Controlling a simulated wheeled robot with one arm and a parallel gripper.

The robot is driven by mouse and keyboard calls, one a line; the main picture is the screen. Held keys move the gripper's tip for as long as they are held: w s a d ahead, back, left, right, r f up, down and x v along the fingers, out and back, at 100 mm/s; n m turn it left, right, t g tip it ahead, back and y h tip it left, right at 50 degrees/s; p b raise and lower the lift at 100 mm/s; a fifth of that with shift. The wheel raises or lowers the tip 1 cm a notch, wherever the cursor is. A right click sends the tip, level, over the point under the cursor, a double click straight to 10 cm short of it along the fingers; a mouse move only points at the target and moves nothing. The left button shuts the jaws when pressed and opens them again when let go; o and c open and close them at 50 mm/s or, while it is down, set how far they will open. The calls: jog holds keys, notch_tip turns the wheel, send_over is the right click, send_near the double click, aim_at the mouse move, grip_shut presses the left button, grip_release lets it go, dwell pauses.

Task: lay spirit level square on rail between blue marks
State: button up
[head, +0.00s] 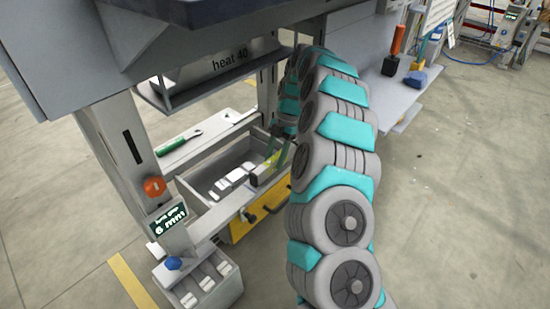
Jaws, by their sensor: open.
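My gripper (273,163) is small and partly hidden behind my arm. Its dark fingers point down at the right end of the grey bin (200,200), and it is open. A small yellow-green patch shows between or beside the fingers, above a grey block (264,174); I cannot tell whether this is the spirit level. Any contact between the fingers and the block is unclear. A pale rail-like bar (222,214) runs along the bin's front edge. I cannot make out blue marks on it.
Several silver ingots (231,179) lie in the bin, above a yellow front (262,212). A green-handled tool (180,142) lies on the ledge behind. The "heat 40" housing (225,65) overhangs.

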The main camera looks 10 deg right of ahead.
jog(key=shift+v, duration=1.5)
jog(key=o, duration=0.6)
jog(key=shift+c, duration=0.2)
jog(key=shift+r, duration=0.15)
